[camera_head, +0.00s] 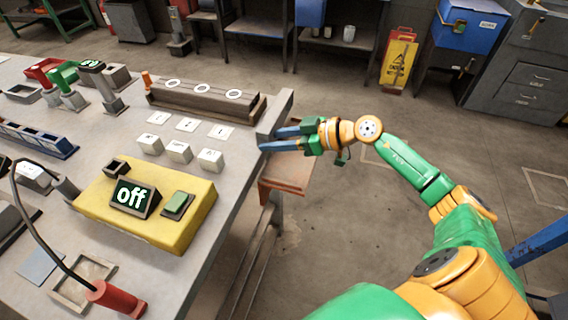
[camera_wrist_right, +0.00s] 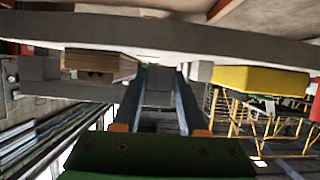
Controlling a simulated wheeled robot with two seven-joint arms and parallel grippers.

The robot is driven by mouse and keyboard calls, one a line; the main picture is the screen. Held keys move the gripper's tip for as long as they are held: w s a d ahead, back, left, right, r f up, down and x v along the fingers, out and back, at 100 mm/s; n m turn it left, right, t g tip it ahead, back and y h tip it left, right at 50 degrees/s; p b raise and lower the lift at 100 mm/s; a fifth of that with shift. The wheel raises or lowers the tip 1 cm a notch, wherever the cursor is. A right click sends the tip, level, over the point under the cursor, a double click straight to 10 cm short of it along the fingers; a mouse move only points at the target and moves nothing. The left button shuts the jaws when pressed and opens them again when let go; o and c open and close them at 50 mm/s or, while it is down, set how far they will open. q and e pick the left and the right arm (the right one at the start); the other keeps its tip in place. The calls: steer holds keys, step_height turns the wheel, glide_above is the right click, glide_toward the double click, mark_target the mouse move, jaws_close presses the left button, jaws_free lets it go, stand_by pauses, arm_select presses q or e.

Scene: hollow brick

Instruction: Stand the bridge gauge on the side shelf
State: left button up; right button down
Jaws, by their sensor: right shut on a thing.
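The bridge gauge (camera_head: 273,118) is a grey bar-like piece at the right edge of the table in the head view. My right gripper (camera_head: 284,138) is shut on it, with its blue fingers pointing left. In the right wrist view the fingers (camera_wrist_right: 158,105) close around a grey block of the gauge (camera_wrist_right: 158,85). Whether the gauge touches the table is unclear. The side shelf (camera_head: 283,182) is a reddish-brown plate beside the table edge, lower than the gripper and partly hidden. My left gripper is out of view.
A yellow box (camera_head: 196,221) with an "off" display, several white cubes (camera_head: 179,151) and a long slotted block (camera_head: 197,101) stand on the grey table (camera_head: 118,132) near the gripper. The floor right of the table is open around my arm.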

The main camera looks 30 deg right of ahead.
mark_target(284, 171)
steer(key=shift+s+d+f, duration=0.1)
steer(key=shift+s+f, duration=0.3)
steer(key=shift+f, duration=0.25)
steer(key=shift+s+d+f, duration=0.1)
steer(key=shift+s+f, duration=0.25)
steer(key=shift+f, duration=0.25)
steer(key=shift+s+d+f, duration=0.15)
steer(key=shift+s+f, duration=0.05)
steer(key=shift+s, duration=0.05)
steer(key=f, duration=0.2)
steer(key=f+b, duration=0.1)
steer(key=shift+s+d+f, duration=0.1)
steer(key=shift+s+f, duration=0.2)
steer(key=shift+w, duration=0.1)
steer(key=c, duration=0.7)
jaws_free()
steer(key=shift+f, duration=0.1)
steer(key=shift+c, duration=0.2)
